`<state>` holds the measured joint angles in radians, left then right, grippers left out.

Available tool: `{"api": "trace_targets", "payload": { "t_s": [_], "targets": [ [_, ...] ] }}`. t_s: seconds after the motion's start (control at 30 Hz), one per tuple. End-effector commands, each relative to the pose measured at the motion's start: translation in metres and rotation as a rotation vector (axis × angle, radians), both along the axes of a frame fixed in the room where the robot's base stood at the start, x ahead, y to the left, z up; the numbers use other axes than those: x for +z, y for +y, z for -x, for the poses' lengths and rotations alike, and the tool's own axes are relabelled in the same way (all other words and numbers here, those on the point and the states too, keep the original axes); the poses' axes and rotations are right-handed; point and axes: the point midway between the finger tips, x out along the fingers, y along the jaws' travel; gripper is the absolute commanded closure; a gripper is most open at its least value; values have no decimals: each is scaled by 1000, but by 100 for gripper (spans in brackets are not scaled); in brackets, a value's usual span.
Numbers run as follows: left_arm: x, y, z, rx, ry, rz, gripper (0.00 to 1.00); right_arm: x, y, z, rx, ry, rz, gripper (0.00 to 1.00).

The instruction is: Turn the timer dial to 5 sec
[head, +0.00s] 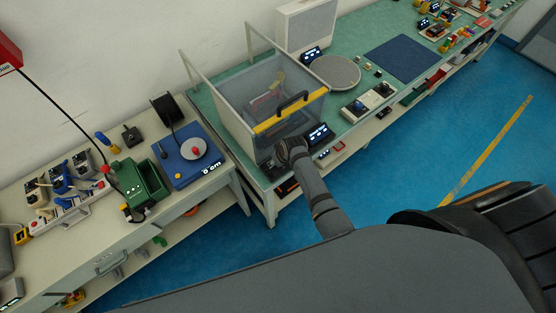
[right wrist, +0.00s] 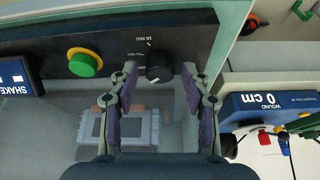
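The timer dial (right wrist: 158,67) is a round black knob on a dark panel in the right wrist view. A pale mark shows near its lower edge. A "15 SEC" label is readable above it; the other labels to its left are too small or partly covered to read surely. My right gripper (right wrist: 159,72) is open, with one finger on each side of the dial; I cannot tell if either touches it. In the head view my right arm reaches the front of the clear-walled chamber (head: 247,128), and the dial is hidden there. My left gripper is not in view.
A green button with a yellow ring (right wrist: 85,62) and a "SHAKE" screen (right wrist: 17,77) sit left of the dial. The chamber has a black handle (head: 292,101). A blue winding device (head: 187,158) stands on the neighbouring bench.

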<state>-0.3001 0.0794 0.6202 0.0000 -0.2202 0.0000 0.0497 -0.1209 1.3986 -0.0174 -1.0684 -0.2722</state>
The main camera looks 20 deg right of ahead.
Motion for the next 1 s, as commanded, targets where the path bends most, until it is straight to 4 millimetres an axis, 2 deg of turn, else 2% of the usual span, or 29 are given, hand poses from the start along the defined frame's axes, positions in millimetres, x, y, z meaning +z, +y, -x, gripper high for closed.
{"api": "trace_targets", "payload": {
  "t_s": [0.27, 0.37, 0.47, 0.8, 1.0],
  "targets": [
    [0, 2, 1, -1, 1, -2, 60, 0, 0, 0, 0, 0, 0, 48],
    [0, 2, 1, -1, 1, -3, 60, 6, -1, 2, 0, -1, 0, 48],
    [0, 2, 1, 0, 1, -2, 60, 21, -2, 8, 0, -2, 0, 48],
    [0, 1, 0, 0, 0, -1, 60, 93, -10, 37, 0, -2, -1, 48],
    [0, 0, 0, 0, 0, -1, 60, 110, -12, 44, 0, 0, 0, 48]
  ]
}}
